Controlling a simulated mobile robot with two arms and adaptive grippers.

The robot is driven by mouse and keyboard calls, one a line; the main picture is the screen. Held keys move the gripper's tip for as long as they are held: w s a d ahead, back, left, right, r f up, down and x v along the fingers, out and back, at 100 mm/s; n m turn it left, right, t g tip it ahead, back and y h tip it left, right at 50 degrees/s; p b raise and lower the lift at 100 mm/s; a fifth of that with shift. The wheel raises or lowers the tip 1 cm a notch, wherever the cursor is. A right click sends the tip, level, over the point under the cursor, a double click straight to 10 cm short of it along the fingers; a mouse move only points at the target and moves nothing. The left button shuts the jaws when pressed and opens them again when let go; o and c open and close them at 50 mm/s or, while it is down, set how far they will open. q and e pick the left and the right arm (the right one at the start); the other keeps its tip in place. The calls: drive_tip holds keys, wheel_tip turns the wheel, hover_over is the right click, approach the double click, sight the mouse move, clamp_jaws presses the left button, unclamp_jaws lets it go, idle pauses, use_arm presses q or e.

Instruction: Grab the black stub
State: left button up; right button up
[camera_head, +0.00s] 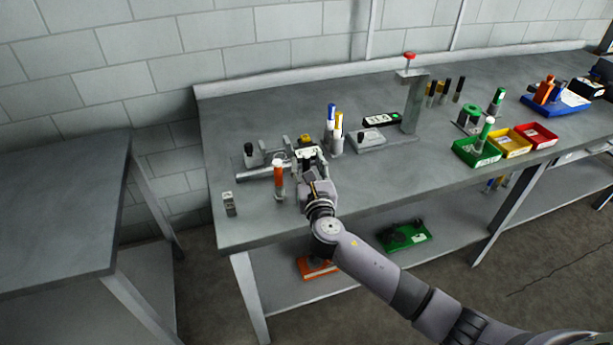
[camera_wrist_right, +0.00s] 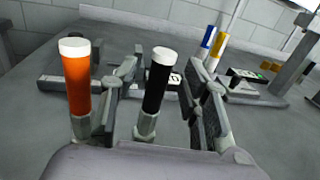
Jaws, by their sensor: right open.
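The black stub (camera_wrist_right: 158,82) is an upright black cylinder with a white top, standing in a grey holder in the right wrist view. My right gripper (camera_wrist_right: 163,100) is open, with one finger on each side of the stub; I see gaps between stub and fingers. In the head view my right gripper (camera_head: 308,158) is over the bench near its left end, and it hides the stub there. An orange stub (camera_wrist_right: 78,85) with a white top stands just outside the left finger; it also shows in the head view (camera_head: 279,177). My left gripper is not in view.
Blue (camera_head: 331,115) and yellow (camera_head: 338,126) cylinders stand right of the gripper. A stand with a red knob (camera_head: 409,55) rises further right, before green (camera_head: 477,156), yellow (camera_head: 512,146) and red (camera_head: 539,138) bins. A small grey block (camera_head: 229,204) is near the left front edge.

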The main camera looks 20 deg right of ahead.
drive_tip(key=shift+w+d+f, duration=0.1)
drive_tip(key=shift+w, duration=0.95)
drive_tip(key=shift+s, duration=0.1)
drive_tip(key=shift+c, duration=0.6)
clamp_jaws()
